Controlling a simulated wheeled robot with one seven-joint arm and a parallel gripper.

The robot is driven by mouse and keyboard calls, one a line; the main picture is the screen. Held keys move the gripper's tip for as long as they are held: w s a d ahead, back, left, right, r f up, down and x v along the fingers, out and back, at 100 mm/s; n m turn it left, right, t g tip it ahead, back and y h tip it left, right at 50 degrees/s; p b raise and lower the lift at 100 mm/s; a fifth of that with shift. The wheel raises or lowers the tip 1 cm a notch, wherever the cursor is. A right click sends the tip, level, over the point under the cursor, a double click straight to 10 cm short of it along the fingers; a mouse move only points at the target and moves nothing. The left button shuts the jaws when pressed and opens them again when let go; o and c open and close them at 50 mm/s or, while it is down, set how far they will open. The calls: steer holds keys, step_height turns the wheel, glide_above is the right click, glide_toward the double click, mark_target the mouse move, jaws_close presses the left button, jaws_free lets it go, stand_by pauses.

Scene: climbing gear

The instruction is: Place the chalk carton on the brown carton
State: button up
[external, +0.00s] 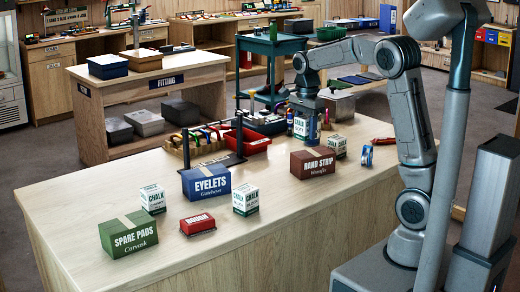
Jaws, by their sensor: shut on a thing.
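My gripper (306,112) points down and is shut on a white and green chalk carton (300,128), which it holds upright. The brown carton (312,163), labelled BAND STRIP, stands on the wooden counter just below and slightly right of the held carton in the picture. I cannot tell whether the held carton is directly above the brown carton or behind it, or whether they touch. Other chalk cartons stand on the counter: one right of the brown carton (337,146), one near the middle (245,199) and one at the left (153,198).
The wooden counter (280,230) also bears a blue EYELETS carton (206,183), a green SPARE PADS carton (128,235) and a small red carton (197,224). A red tray (247,142) and a tool rack lie behind. A blue tape roll (367,155) is at the right. The front right counter is clear.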

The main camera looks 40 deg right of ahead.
steer(key=s+d+r, duration=0.6)
steer(key=s+d, duration=0.2)
steer(key=d, duration=0.3)
steer(key=p, duration=0.2)
glide_above(313, 153)
step_height(313, 153, down, 7)
steer(key=shift+d+r, duration=0.1)
steer(key=shift+f, duration=2.05)
steer(key=shift+f, duration=0.15)
steer(key=o, duration=1)
